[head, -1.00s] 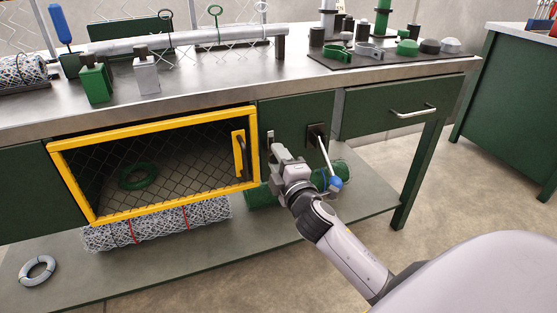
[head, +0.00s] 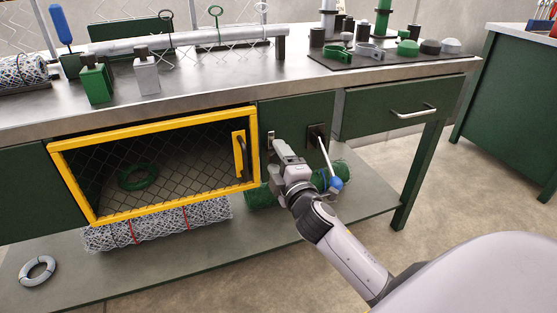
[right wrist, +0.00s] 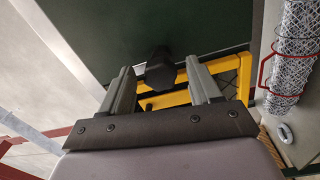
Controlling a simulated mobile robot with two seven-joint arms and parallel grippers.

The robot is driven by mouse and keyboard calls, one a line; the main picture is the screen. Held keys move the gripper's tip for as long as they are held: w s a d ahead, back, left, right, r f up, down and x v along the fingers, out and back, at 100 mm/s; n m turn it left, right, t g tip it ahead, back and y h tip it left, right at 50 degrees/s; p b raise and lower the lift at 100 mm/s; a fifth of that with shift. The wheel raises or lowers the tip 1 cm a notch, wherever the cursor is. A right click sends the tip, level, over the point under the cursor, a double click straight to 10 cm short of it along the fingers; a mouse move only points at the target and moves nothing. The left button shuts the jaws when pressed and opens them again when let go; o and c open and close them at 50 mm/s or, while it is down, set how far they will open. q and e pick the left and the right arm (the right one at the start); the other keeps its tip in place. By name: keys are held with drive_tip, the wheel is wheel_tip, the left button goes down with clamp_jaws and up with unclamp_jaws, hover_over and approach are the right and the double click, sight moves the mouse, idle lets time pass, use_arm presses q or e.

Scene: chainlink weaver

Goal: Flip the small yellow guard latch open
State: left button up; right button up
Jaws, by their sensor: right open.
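A yellow-framed mesh guard (head: 150,212) closes the bay under the bench. At its right side is a small upright yellow plate (head: 238,152) with a dark handle (head: 245,158). I cannot tell a separate yellow latch from these. My right gripper (head: 276,160) is just right of the guard's edge, in front of the green panel. In the right wrist view its fingers (right wrist: 158,68) are spread open and hold nothing. A dark knob (right wrist: 160,74) shows between them, apart from both, with yellow frame parts (right wrist: 165,101) behind. My left gripper is out of view.
A small metal plate (head: 270,141) and a lever with a blue knob (head: 336,184) are on the green panel beside the gripper. A drawer (head: 400,100) is to the right. Mesh rolls (head: 160,226) lie on the lower shelf (head: 130,263). The floor in front is clear.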

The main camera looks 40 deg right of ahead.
use_arm(q)
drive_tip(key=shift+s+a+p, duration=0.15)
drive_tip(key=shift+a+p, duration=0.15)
drive_tip(key=shift+p, duration=0.05)
use_arm(e)
drive_tip(key=v, duration=0.7)
drive_tip(key=s+a+f+m+g+y, duration=0.3)
drive_tip(key=s+a+f+m+y, duration=0.15)
drive_tip(key=s+a+f, duration=0.35)
drive_tip(key=s+a+f+m+g+y, duration=0.35)
drive_tip(key=s+a+m, duration=0.2)
drive_tip(key=a, duration=0.35)
use_arm(q)
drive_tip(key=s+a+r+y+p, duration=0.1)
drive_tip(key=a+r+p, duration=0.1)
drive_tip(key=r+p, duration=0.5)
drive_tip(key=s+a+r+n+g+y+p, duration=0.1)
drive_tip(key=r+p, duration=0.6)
drive_tip(key=p, duration=1.1)
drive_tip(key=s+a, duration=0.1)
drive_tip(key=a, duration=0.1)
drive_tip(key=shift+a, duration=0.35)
use_arm(e)
drive_tip(key=s+d+r, duration=0.2)
drive_tip(key=r, duration=0.4)
drive_tip(key=s+d+r+g+h, duration=0.1)
drive_tip(key=s+d+r, duration=0.1)
drive_tip(key=r, duration=0.5)
drive_tip(key=shift+s+d+m, duration=0.25)
drive_tip(key=shift+d+m, duration=0.15)
